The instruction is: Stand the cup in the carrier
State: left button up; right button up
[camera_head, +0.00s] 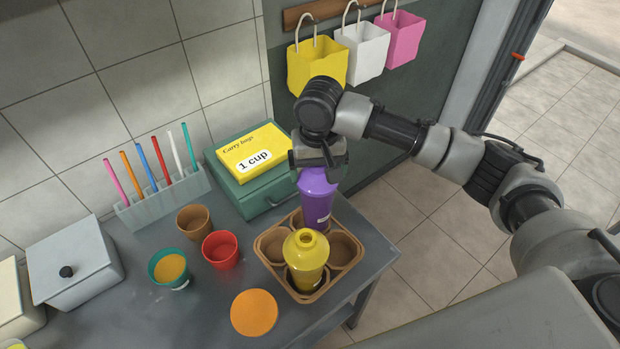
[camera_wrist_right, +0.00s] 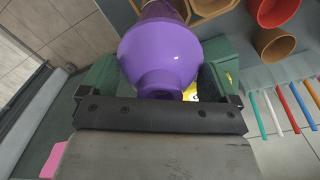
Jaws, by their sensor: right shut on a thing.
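A purple cup (camera_head: 316,203) is upright at the back of the brown carrier (camera_head: 264,246). Its lower part is at the carrier's back compartment; I cannot tell if its base rests on the bottom. My right gripper (camera_head: 318,168) is shut on the cup's top from above. The purple cup (camera_wrist_right: 158,52) also fills the middle of the right wrist view, between the two fingers (camera_wrist_right: 160,82). A yellow cup (camera_head: 306,258) stands in the carrier's front compartment. The left and right compartments look empty. My left gripper is not in view.
A red cup (camera_head: 221,249), a brown cup (camera_head: 193,222) and a teal cup (camera_head: 169,269) stand left of the carrier. An orange disc (camera_head: 254,312) lies in front. A green box (camera_head: 257,187) with a yellow sign is behind. Bags (camera_head: 318,66) hang on the wall.

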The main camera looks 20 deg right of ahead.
jog(key=shift+w+a+f, duration=0.35)
jog(key=shift+w+a, duration=0.2)
jog(key=shift+a, duration=0.05)
jog(key=shift+f+p, duration=0.6)
jog(key=shift+f, duration=1.6)
jog(key=o, duration=1.4)
jog(key=shift+c, duration=0.2)
notch_tip(320, 180, up, 12)
jog(key=shift+r+b, duration=0.1)
jog(key=shift+b, duration=1.1)
